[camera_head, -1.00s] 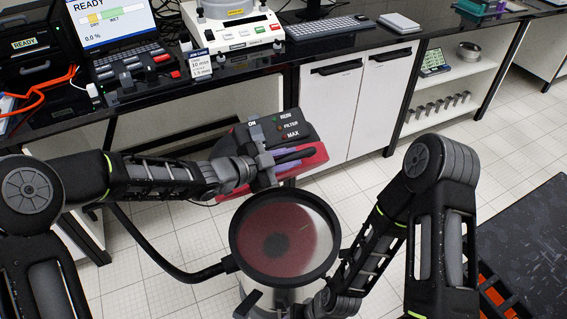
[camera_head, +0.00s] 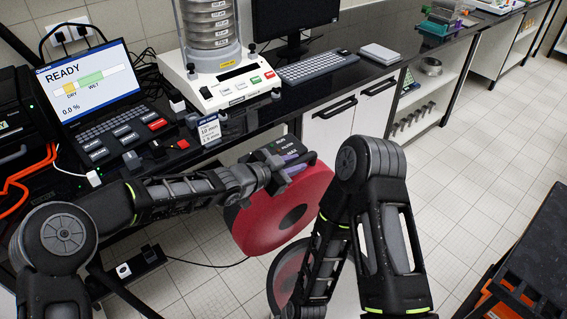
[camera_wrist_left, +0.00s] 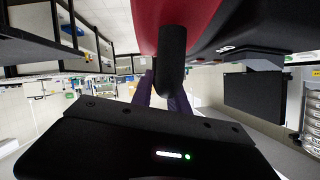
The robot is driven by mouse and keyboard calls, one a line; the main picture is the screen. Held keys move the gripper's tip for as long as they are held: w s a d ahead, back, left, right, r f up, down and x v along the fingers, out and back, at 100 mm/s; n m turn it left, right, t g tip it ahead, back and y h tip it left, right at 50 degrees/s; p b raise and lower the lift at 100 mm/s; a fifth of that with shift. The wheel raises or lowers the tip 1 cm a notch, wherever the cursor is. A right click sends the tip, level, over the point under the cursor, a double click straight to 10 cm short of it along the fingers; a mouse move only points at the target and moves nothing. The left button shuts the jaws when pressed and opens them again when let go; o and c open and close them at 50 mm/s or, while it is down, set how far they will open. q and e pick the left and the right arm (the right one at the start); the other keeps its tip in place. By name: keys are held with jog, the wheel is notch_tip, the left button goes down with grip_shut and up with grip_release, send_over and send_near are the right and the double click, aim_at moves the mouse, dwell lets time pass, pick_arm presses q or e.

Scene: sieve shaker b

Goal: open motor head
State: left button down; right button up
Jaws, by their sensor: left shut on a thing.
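In the left wrist view the black handle (camera_wrist_left: 172,62) lies at the purple fingers (camera_wrist_left: 162,97), under the red shell (camera_wrist_left: 172,14). The round dark-rimmed canister (camera_head: 272,278) stands below, apart from the head in the picture and partly behind my right arm. My right gripper is outside the picture.
White cabinet doors (camera_head: 330,125) lie behind the head. A dark cart (camera_head: 525,265) is at right. The tiled floor between is open.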

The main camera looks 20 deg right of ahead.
pick_arm(q)
jog(key=shift+w+a+f, duration=0.1)
jog(key=shift+a+f, duration=0.15)
jog(key=shift+f, duration=0.2)
jog(key=c, duration=1.7)
grip_release()
jog(key=shift+y, duration=0.3)
jog(key=o, duration=0.4)
jog(key=shift+r, duration=0.1)
jog(key=shift+d+r, duration=0.1)
jog(key=shift+d, duration=0.05)
jog(key=shift+s+a+r, duration=0.2)
jog(key=shift+a, duration=0.25)
jog(key=b+v, duration=0.1)
jog(key=v, duration=0.5)
jog(key=shift+s+a, duration=0.2)
jog(key=shift+a, duration=0.15)
